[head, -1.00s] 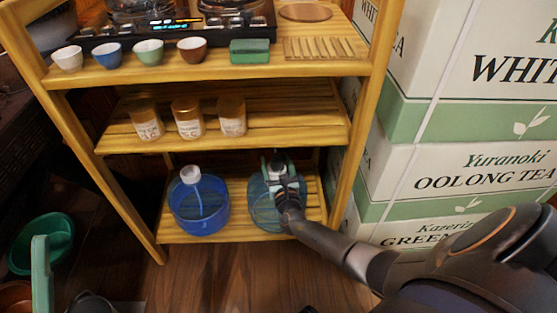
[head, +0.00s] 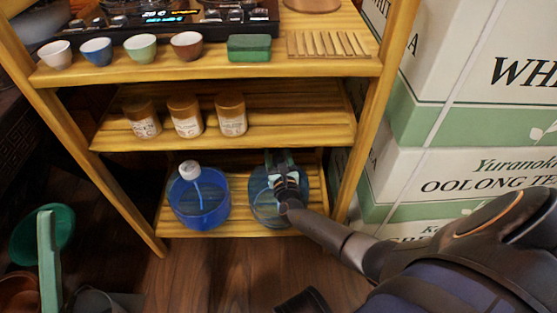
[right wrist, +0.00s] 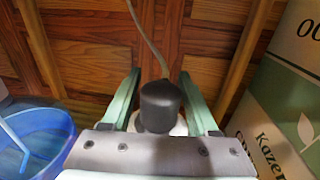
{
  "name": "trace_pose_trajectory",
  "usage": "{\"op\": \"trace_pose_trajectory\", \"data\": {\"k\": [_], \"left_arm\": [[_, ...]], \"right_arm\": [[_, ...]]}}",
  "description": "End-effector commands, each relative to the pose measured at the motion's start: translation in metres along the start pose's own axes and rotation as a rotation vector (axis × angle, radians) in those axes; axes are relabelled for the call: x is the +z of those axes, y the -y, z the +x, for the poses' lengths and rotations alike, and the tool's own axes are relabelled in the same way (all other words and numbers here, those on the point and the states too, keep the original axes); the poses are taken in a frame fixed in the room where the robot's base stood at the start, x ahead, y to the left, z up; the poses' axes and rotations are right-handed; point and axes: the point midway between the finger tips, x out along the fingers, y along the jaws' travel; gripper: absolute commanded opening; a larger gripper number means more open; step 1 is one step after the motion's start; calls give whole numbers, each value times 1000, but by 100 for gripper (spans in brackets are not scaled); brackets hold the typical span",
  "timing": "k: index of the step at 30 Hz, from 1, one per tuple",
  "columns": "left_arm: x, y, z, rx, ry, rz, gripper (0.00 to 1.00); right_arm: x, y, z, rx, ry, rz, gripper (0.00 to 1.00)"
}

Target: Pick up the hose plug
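The hose plug is a black cylinder (right wrist: 161,102) with a thin grey hose rising from it in the right wrist view. It sits over a pale round part, mostly hidden. My right gripper (right wrist: 160,75) is open, with one green finger on each side of the plug and gaps showing on both sides. In the head view my right gripper (head: 281,158) is over the right-hand blue bottle (head: 261,208) on the bottom shelf and hides the plug there.
A blue bottle with a white cap (head: 200,208) stands to the left on the bottom shelf (head: 240,233). Several jars (head: 185,115) stand on the shelf above. Tea cartons (head: 450,170) are stacked close on the right. A green container (head: 62,232) is at lower left.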

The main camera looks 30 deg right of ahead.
Motion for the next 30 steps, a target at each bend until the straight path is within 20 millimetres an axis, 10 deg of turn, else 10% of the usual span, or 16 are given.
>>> {"op": "trace_pose_trajectory", "data": {"k": [15,30], "left_arm": [[0,0,0,1,0,1,50],[-1,0,1,1,0,-1,50]], "right_arm": [[0,0,0,0,1,0,0],[4,2,2,0,2,0,0]]}}
